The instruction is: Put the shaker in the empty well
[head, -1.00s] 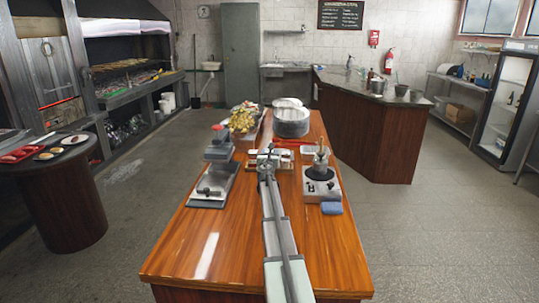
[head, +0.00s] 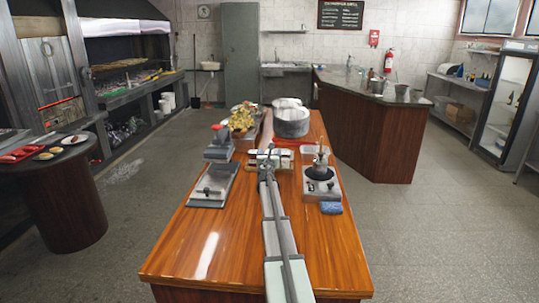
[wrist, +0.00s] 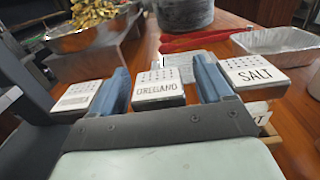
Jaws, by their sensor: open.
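Three shakers with white perforated lids stand in a row in the wrist view: a left one (wrist: 78,96) with an unreadable label, a middle one marked like oregano (wrist: 158,88), and a right one marked SALT (wrist: 252,73). My gripper (wrist: 163,78) is open, its blue fingers on either side of the middle shaker; I cannot tell if they touch it. Their holder (wrist: 268,129) shows only as a wooden edge at right. In the head view my gripper (head: 268,157) is over the row. My gripper's body hides the lower shakers, and no empty well is discernible.
A foil tray (wrist: 280,42) and red tongs (wrist: 203,38) lie behind the shakers. A metal pan of food (wrist: 90,30) and a round pot (wrist: 185,14) stand beyond. A burner (head: 321,187) is at right; the front of the counter (head: 205,255) is clear.

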